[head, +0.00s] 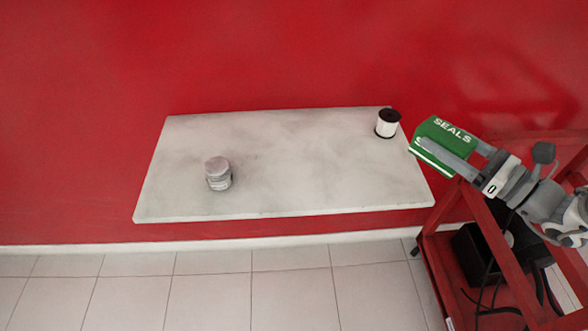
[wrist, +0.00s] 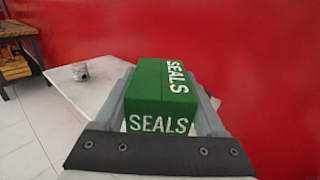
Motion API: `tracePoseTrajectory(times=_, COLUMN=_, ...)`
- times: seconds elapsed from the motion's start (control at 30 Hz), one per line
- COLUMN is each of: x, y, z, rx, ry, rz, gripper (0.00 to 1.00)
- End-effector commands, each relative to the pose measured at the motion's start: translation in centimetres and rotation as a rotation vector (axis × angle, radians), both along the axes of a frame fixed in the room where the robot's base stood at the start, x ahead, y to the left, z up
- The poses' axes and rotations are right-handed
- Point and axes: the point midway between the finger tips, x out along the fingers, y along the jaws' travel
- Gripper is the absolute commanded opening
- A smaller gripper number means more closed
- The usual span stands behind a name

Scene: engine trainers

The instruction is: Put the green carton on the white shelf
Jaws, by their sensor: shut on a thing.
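The green carton (head: 443,138) is a box marked "SEALS" in white. My gripper (head: 450,150) is shut on it and holds it at the right end of the white shelf (head: 290,165), by the shelf's right edge in the head view. In the wrist view the carton (wrist: 160,90) sits between the two fingers, with part of the white shelf (wrist: 95,100) behind it to the left. The shelf is a pale slab against the red wall. The carton's underside is hidden, and its height above the shelf is hard to tell.
A white canister with a dark top (head: 387,123) stands at the shelf's back right, close to the carton. A grey jar (head: 218,173) stands left of the shelf's middle. The shelf between them is clear. A red cart (head: 480,235) stands at the right, under my arm.

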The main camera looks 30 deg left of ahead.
Motion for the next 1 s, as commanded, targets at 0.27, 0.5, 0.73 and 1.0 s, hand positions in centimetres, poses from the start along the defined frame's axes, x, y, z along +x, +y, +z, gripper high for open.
tracePoseTrajectory(times=0.27, x=-4.0, y=4.2, z=-2.4, rx=-0.006, ry=-0.006, rz=0.094, gripper=0.00)
tracePoseTrajectory(times=0.5, x=-6.4, y=6.2, z=-2.9, rx=-0.007, ry=-0.002, rz=0.138, gripper=0.00)
tracePoseTrajectory(times=0.73, x=-6.2, y=7.8, z=-3.9, rx=-0.008, ry=0.003, rz=0.151, gripper=0.00)
tracePoseTrajectory(times=1.0, x=-2.8, y=12.8, z=-7.7, rx=-0.005, ry=0.004, rz=0.153, gripper=0.00)
